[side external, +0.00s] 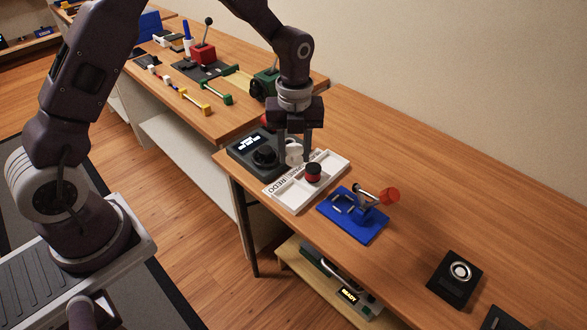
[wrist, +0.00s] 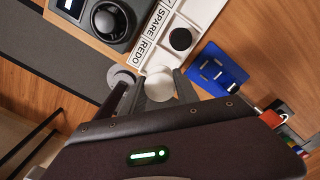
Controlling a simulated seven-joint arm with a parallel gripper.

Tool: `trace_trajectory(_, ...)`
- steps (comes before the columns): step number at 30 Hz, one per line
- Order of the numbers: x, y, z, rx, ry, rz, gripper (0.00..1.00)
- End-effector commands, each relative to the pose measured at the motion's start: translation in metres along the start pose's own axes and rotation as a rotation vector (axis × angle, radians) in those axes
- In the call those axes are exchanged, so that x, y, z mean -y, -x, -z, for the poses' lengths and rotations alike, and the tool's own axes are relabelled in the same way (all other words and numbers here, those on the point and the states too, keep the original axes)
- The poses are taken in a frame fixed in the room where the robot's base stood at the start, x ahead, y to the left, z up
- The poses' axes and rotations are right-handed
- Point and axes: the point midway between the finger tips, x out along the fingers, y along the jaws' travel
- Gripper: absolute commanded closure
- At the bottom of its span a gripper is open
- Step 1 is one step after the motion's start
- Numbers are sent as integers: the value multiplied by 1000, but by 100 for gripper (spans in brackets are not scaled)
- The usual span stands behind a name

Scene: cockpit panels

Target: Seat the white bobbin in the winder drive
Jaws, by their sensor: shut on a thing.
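My gripper (side external: 294,153) points down and is shut on the white bobbin (side external: 293,148), just above the back left part of the white tray. In the wrist view the white bobbin (wrist: 158,88) sits between the two fingers, its round top facing the camera. A dark unit (side external: 258,152) with a lit display and a large round knob stands left of the gripper; it also shows in the wrist view (wrist: 112,20). I cannot tell for certain which device is the winder drive. A grey disc (wrist: 121,77) shows beside the left finger, partly hidden.
A blue base (side external: 352,229) with a red-handled lever (side external: 388,195) stands in front. A black block with a silver ring (side external: 459,273) lies farther right. The desk between is clear.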

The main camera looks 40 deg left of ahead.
Motion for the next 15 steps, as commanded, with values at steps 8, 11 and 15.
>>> trace_trajectory(8,3,-2,-104,2,314,0,100)
trace_trajectory(11,-2,-3,-136,1,414,-1,100)
trace_trajectory(15,-7,-4,-157,0,477,0,100)
